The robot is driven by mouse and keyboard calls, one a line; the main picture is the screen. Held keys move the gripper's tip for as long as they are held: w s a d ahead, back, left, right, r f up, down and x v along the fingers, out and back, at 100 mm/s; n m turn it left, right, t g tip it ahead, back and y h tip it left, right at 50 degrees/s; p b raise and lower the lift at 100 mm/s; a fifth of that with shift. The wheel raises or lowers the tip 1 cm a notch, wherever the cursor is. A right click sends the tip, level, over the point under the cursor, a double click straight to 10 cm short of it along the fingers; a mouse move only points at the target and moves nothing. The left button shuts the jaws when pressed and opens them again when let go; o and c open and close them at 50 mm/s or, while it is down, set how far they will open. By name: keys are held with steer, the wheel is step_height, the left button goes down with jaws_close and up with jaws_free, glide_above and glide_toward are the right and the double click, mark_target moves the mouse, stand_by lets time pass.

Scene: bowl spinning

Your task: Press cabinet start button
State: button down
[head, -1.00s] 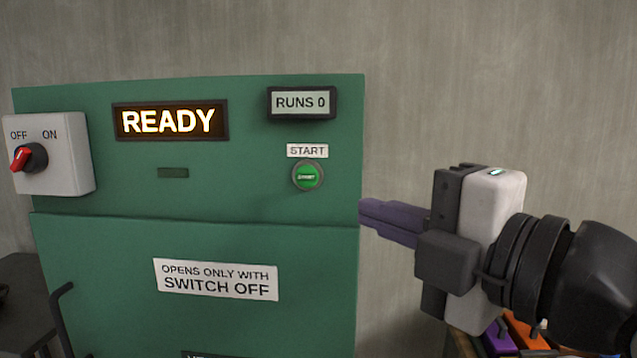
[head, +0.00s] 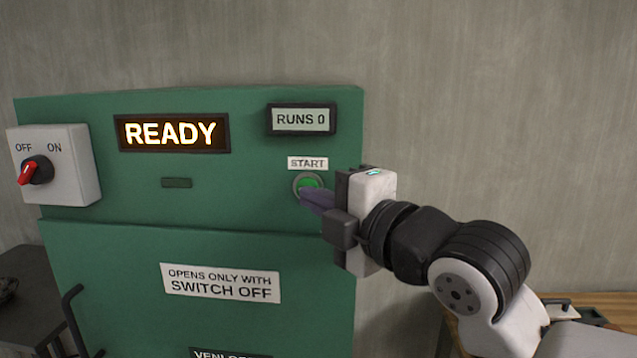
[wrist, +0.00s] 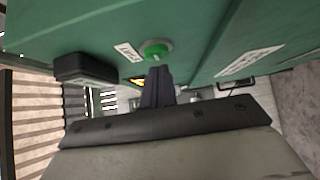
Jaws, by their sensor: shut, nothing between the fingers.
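The green cabinet (head: 230,200) stands against the wall. Its round green start button (head: 308,184) sits under the START label (head: 308,163), partly hidden by my fingers. My gripper (head: 306,199) is shut and empty, with its purple-grey fingertips at the lower part of the button in the head view. In the wrist view the button (wrist: 156,49) shows just beyond the tips of my fingers (wrist: 157,72). I cannot tell whether the tips touch it. The display (head: 171,133) reads READY and the counter (head: 301,119) reads RUNS 0.
A grey switch box (head: 54,165) with a red OFF/ON knob (head: 30,173) is at the cabinet's left. A door with a dark handle (head: 72,315) lies below. A dark table (head: 30,290) is at lower left and a wooden surface (head: 600,302) at lower right.

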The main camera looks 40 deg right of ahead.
steer(key=shift+w+d, duration=0.25)
steer(key=shift+d, duration=0.05)
